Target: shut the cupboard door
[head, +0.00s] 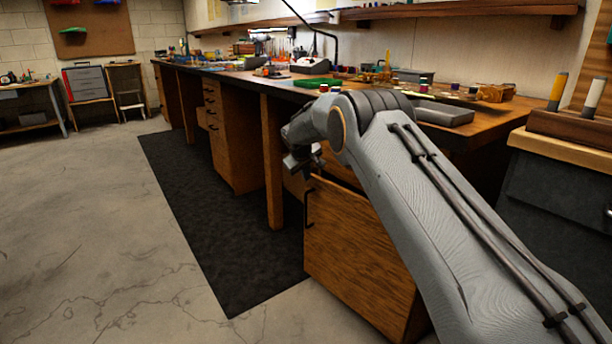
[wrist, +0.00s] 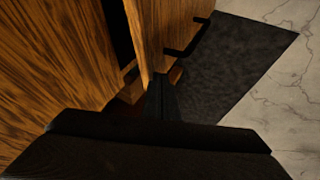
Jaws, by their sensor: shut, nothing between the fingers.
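The wooden cupboard door (head: 355,255) is under the near end of the workbench in the head view, with a dark bar handle (head: 308,207) near its left edge. In the wrist view the door (wrist: 168,22) stands ajar, with a dark gap beside its edge, and the handle (wrist: 188,42) is on its right-hand face. My gripper (head: 303,162) is above the door's handle side in the head view. Its fingers (wrist: 160,98) are shut and empty, close to the door's edge in the wrist view. I cannot tell whether they touch it.
The workbench (head: 470,132) above carries a grey tray (head: 442,113) and several small items. A dark mat (head: 230,235) lies along its front. The concrete floor (head: 90,220) to the left is clear. A dark cabinet (head: 560,205) stands at the right.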

